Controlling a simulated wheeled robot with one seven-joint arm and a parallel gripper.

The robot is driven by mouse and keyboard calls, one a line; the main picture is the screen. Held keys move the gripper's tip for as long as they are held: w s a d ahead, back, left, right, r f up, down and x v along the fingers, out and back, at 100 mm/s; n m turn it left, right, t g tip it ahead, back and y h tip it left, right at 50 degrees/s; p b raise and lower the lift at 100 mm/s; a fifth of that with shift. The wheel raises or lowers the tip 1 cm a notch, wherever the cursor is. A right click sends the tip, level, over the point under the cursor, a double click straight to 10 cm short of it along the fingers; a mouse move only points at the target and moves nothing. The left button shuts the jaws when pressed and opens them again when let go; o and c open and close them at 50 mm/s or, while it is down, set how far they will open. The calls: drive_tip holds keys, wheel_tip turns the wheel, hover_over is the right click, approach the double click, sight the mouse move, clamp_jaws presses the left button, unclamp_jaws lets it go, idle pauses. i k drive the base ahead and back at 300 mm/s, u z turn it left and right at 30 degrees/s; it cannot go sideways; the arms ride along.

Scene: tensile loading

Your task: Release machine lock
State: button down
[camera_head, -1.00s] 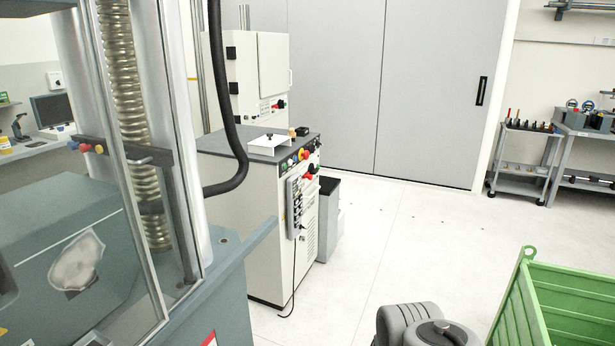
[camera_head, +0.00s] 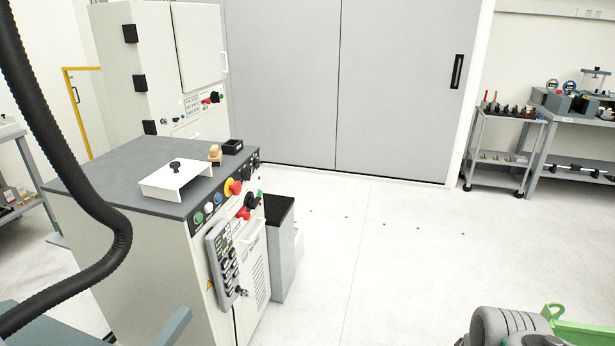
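A white control cabinet (camera_head: 150,265) with a dark grey top stands left of centre. Its sloped front panel carries a red button on a yellow ring (camera_head: 234,187), a black and red rotary switch (camera_head: 248,205), and small green and white buttons. A grey keypad unit (camera_head: 222,265) hangs on its front. A taller white cabinet (camera_head: 150,60) behind it has a red and black switch (camera_head: 214,97). I cannot tell which of these is the machine lock or how it is set. My gripper is out of view; only a grey rounded part of my arm shows at the bottom right.
A thick black hose (camera_head: 65,175) crosses the left side. A white bracket (camera_head: 176,180), a small wooden object (camera_head: 214,153) and a black box (camera_head: 233,146) sit on the cabinet top. A green crate (camera_head: 580,335) is at bottom right. The middle floor is clear.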

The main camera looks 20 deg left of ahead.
sight(247, 215)
drive_tip(key=u, duration=0.05)
drive_tip(key=i, duration=1.4)
drive_tip(key=u, duration=0.75)
drive_tip(key=i, duration=0.75)
drive_tip(key=u, duration=1.55)
drive_tip(key=i, duration=0.7)
drive_tip(key=u, duration=0.55)
